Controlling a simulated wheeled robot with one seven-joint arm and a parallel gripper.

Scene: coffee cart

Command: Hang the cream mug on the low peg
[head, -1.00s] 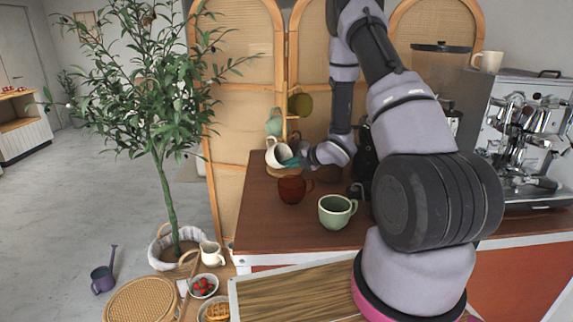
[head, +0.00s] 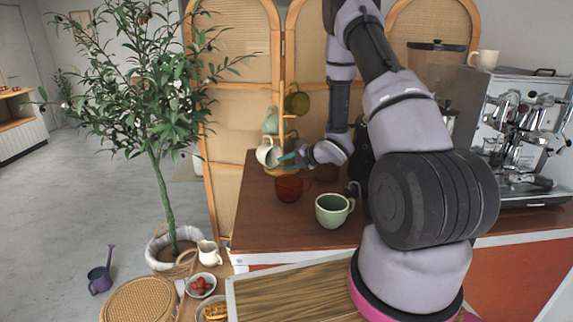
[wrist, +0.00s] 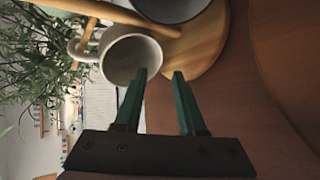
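The cream mug (head: 267,153) is at the low part of the wooden mug stand (head: 284,128), tilted, with its mouth toward my gripper. In the wrist view, the mug (wrist: 130,58) has its handle at the left, where a wooden peg (wrist: 88,38) passes; the handle seems to be around the peg. My gripper (head: 284,157) is just right of the mug. In the wrist view, my gripper's two green fingers (wrist: 160,74) are apart with nothing between them. The left fingertip overlaps the mug's rim in the picture; I cannot tell if it touches.
A teal mug (head: 271,123) and an olive mug (head: 298,103) hang higher on the stand. An amber mug (head: 289,188) and a green mug (head: 331,210) stand on the brown counter (head: 262,225). The espresso machine (head: 520,130) is at the right.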

